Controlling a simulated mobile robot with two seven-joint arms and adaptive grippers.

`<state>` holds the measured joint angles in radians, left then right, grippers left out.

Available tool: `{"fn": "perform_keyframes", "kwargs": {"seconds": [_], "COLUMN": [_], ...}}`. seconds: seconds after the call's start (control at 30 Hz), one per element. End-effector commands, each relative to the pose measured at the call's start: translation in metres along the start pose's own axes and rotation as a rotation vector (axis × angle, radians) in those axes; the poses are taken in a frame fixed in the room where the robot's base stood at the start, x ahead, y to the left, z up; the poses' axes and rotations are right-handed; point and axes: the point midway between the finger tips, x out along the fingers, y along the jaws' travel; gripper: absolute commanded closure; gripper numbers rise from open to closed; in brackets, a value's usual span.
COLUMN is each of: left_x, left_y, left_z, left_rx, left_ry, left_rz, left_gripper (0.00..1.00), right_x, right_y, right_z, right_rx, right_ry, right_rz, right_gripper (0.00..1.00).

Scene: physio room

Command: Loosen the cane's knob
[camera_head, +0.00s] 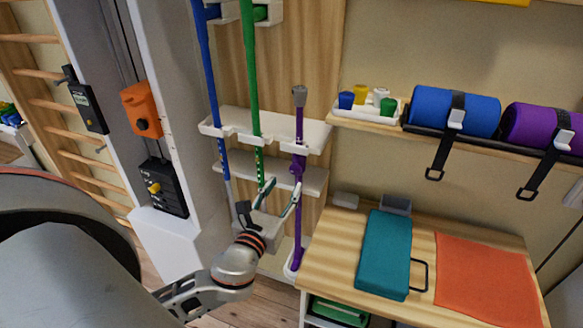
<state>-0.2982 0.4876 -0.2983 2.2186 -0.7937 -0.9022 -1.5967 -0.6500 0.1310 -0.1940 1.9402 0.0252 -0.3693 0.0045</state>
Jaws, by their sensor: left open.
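A purple cane (298,222) with a grey top stands upright in the white rack (318,136), its foot in a holder near the floor. A purple knob (296,167) sits on its shaft just below the rack's upper shelf. My left gripper (284,183) is open and empty. In the picture its fingertips show just below and left of the knob. One fingertip overlaps the cane's edge, and I cannot tell whether it touches. My right gripper is not in view.
A blue pole (207,70) and a green pole (251,75) stand left of the cane. A wooden bench with a teal pad (384,252) and an orange mat (485,280) is at the right. A shelf above holds blue (425,108) and purple rolls.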

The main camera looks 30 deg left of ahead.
Motion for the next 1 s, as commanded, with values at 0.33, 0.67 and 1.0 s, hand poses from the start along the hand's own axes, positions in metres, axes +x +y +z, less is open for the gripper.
{"fn": "perform_keyframes", "kwargs": {"seconds": [0.33, 0.67, 1.0], "left_x": [0.052, 0.069, 0.069], "left_y": [0.000, 0.000, 0.000], "left_z": [0.000, -0.001, -0.002], "left_rx": [-0.003, -0.004, -0.005], "left_ry": [0.001, 0.003, 0.003], "left_rz": [0.000, 0.000, -0.001], "left_gripper": [0.60, 0.60, 0.98], "right_x": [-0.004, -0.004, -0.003], "right_y": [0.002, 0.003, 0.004], "right_z": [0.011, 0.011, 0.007], "right_rx": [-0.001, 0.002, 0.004], "right_ry": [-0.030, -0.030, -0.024], "right_rz": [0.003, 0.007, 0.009], "right_gripper": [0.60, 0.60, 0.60]}}
